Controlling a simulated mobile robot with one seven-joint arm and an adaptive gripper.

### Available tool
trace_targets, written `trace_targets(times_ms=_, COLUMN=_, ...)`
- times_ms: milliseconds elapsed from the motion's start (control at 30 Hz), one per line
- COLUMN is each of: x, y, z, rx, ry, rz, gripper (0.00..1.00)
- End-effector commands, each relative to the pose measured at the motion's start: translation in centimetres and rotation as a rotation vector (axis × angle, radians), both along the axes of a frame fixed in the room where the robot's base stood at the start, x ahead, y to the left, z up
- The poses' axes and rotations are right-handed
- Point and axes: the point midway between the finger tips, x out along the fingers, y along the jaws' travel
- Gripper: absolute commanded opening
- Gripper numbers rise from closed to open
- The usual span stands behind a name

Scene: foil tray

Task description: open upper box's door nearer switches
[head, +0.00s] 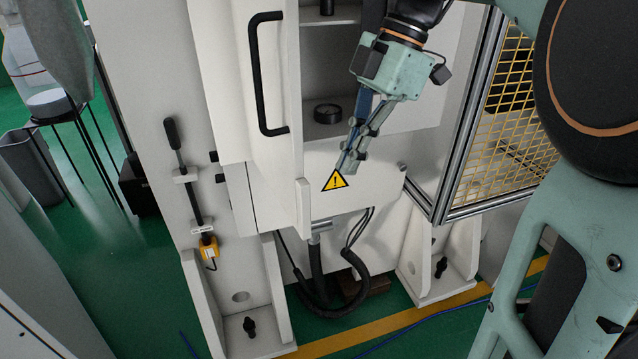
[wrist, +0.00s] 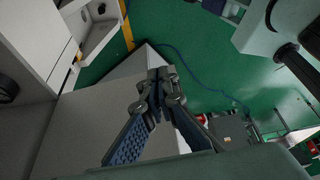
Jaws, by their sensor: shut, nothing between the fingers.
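The white box (head: 395,152) stands in front of me with its interior partly visible. A white door panel (head: 222,80) with a long black handle (head: 256,75) stands at the left of the opening; it looks swung outward, but its exact angle is hard to tell. Small black switch-like parts (head: 215,157) sit on the frame left of it. My gripper (head: 347,168) is shut and empty, pointing down in front of the box, right of the handle and apart from it, above a yellow warning triangle (head: 334,181). In the wrist view my shut fingers (wrist: 160,85) touch nothing visible.
A yellow mesh panel (head: 508,110) in a metal frame stands at the right. A black round object (head: 327,113) sits inside the box. A black lever (head: 173,135) and yellow unit (head: 208,248) are on the left frame. Black hoses (head: 318,280) hang below. Green floor shows at left.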

Motion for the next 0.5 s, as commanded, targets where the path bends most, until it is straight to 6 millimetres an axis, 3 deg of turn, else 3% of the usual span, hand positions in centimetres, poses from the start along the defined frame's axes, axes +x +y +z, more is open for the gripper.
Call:
trace_targets(times_ms=200, x=-0.8, y=1.6, z=-4.2, rx=0.0, ry=0.003, rz=0.002, gripper=0.0)
trace_targets(times_ms=500, x=-2.2, y=4.8, z=-3.9, rx=-0.001, ry=-0.002, rz=0.001, gripper=0.0)
